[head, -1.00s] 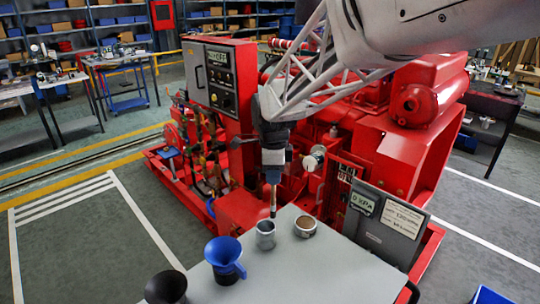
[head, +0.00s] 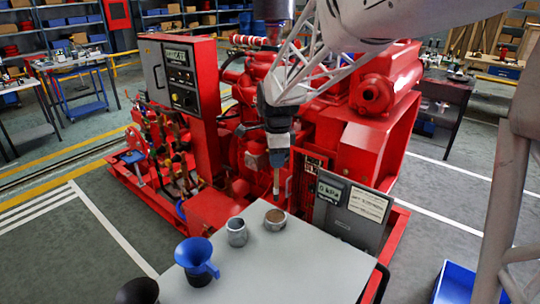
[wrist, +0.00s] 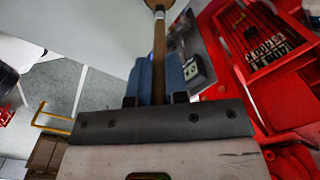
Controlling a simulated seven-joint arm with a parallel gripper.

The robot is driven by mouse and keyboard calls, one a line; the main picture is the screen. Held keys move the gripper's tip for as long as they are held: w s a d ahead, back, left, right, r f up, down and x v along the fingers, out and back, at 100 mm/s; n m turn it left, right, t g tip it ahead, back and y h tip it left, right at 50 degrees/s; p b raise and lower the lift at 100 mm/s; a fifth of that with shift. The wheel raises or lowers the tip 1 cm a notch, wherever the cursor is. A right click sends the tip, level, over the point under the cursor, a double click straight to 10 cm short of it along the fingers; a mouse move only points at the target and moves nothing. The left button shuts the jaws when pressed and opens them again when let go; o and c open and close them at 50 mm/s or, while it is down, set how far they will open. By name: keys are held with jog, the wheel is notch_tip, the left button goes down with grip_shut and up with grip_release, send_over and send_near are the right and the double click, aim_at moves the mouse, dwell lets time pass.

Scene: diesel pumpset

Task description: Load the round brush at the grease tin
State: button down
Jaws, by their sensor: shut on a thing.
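The round brush (head: 276,183) hangs upright, tip down, from my gripper (head: 278,157). In the wrist view my gripper (wrist: 158,80) is shut on its wooden handle (wrist: 159,45), with a pale band near the top edge. The grease tin (head: 275,220) is a short round open tin with brown content, near the table's far edge. In the head view the brush tip shows just above and behind the tin's rim, apart from it. Its exact height over the tin is hard to tell.
A grey metal cup (head: 237,232) stands left of the tin on the grey table (head: 290,270). A blue funnel-shaped jug (head: 197,258) and a dark cup (head: 138,291) are nearer left. The red pumpset (head: 340,150) and a grey gauge box (head: 348,213) stand behind. The table's right is clear.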

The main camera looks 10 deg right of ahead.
aim_at(276, 188)
jog(key=shift+f, duration=3.65)
dwell(1.1)
jog(key=shift+r, duration=0.1)
jog(key=shift+r, duration=3.5)
